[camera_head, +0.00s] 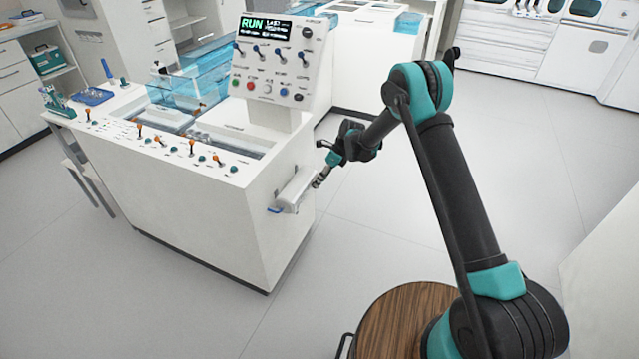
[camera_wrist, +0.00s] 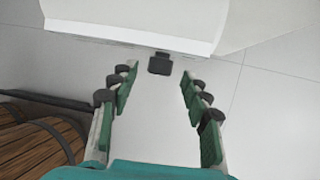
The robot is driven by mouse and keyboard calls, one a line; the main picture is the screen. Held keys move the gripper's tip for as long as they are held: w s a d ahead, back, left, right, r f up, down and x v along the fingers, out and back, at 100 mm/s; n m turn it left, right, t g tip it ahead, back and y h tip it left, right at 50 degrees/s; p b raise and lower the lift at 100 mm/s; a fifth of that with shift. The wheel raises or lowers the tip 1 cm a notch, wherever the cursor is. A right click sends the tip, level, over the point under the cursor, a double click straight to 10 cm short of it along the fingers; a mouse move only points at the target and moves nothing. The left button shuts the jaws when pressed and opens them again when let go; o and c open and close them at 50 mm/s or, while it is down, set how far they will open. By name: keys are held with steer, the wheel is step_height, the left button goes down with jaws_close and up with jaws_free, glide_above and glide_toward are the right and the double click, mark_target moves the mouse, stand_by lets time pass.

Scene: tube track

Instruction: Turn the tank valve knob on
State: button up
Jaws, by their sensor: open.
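The white tank (camera_head: 190,205) stands at left. Its front rim carries a row of small orange-topped levers (camera_head: 139,130) and teal knobs. A white housing (camera_head: 297,188) sits at the tank's right side, with a blue piece (camera_head: 275,210) at its lower end. My gripper (camera_head: 319,181) is beside this housing; its fingers are small in the head view. In the wrist view my gripper (camera_wrist: 158,85) is open, its green pads wide apart. A dark square knob (camera_wrist: 160,64) shows between and slightly beyond the fingertips, below a white body. I cannot tell whether it is the valve knob.
A control panel (camera_head: 275,60) reading RUN, with blue levers and coloured buttons, rises above the tank. Clear blue-tinted bins (camera_head: 200,80) sit on the tank. A round wooden surface (camera_head: 390,325) is by my base. Grey floor (camera_head: 560,130) is clear to the right.

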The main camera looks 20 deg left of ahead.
steer(key=shift+x, duration=1)
jaws_close()
